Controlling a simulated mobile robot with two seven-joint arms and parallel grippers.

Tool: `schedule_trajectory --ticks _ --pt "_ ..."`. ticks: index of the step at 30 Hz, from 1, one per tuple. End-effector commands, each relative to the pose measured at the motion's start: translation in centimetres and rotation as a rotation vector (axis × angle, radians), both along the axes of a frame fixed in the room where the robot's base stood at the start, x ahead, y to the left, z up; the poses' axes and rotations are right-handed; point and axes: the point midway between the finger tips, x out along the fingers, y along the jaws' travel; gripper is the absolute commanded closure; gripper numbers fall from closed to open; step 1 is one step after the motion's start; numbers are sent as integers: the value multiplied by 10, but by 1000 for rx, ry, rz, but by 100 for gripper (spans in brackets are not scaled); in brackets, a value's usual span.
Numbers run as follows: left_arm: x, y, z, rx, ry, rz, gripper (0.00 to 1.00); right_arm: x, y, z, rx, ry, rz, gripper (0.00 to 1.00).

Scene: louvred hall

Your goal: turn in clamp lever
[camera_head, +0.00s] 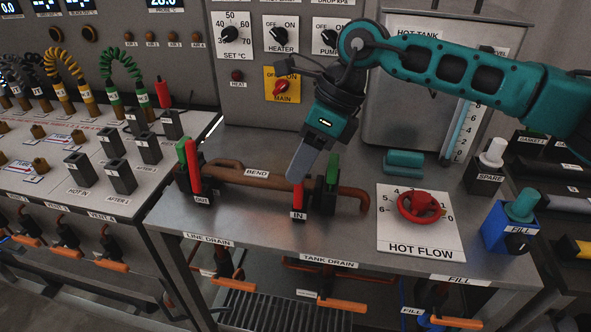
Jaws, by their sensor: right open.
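The bench has two clamps on a copper pipe piece labelled BEND (257,176). My left gripper is out of view.
A red HOT FLOW wheel (420,206) on a white plate is to the right, with a teal block (404,163) behind it. The upright control panel (245,55) rises behind. The bench's front strip is clear.

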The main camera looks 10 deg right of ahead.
Motion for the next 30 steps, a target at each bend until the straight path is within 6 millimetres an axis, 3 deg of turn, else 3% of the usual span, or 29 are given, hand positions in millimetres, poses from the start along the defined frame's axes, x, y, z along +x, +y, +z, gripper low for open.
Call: schedule_trajectory --ticks 6,17,30 --pt "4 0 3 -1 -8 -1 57 -1 10 -21 1 0 0 60" --pt "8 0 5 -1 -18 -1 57 -1 11 -25 1 0 0 61" --pt "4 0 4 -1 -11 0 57 -1 11 -25 1 0 0 100"
